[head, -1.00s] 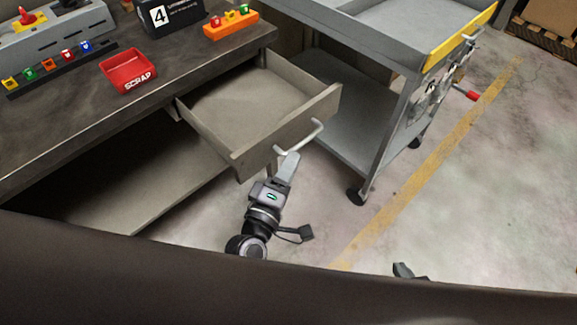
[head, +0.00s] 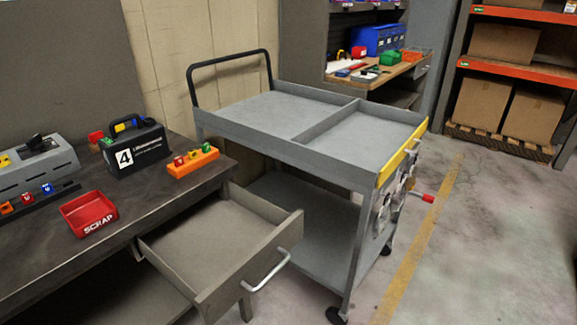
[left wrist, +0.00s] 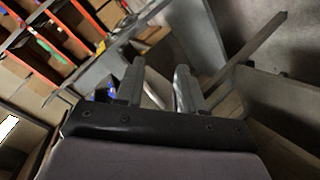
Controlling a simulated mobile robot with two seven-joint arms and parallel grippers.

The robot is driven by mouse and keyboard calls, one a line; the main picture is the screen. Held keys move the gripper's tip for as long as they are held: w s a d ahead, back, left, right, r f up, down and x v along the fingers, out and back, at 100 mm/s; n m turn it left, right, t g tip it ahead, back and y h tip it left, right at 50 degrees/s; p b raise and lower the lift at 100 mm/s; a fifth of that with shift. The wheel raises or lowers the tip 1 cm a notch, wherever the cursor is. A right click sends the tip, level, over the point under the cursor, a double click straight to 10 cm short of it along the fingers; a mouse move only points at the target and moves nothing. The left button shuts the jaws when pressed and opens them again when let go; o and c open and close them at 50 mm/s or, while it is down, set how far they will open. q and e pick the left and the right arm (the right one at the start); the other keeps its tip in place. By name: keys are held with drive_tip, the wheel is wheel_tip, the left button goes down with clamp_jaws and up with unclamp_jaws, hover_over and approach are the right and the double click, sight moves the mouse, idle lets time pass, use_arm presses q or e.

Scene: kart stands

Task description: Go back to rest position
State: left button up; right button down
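Neither of my grippers shows in the head view. My left gripper (left wrist: 160,70) shows in the left wrist view, with its two grey fingers apart and nothing between them. The drawer (head: 215,233) of the workbench is pulled out and looks empty in the head view. Its pale bar handle (head: 266,271) is free, with no gripper on it. My right gripper is out of view.
The dark workbench (head: 50,255) at left holds a red scrap bin (head: 88,212), a black number 4 case (head: 137,148) and an orange block holder (head: 193,165). A grey cart (head: 265,140) stands beside the drawer. Open floor (head: 480,250) lies at right.

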use_arm(q)
drive_tip(key=s+a+m+g+y, duration=0.4)
drive_tip(key=s+a+g+y, duration=0.3)
drive_tip(key=s+a, duration=0.8)
drive_tip(key=w+d+f+t+h+p, duration=0.1)
drive_tip(key=w+d+f+t+p, duration=0.1)
drive_tip(key=w+f+t+p, duration=0.2)
drive_tip(key=shift+w+t+h+p, duration=0.3)
drive_tip(key=shift+w+t+h, duration=0.1)
drive_tip(key=shift+w+t, duration=1.25)
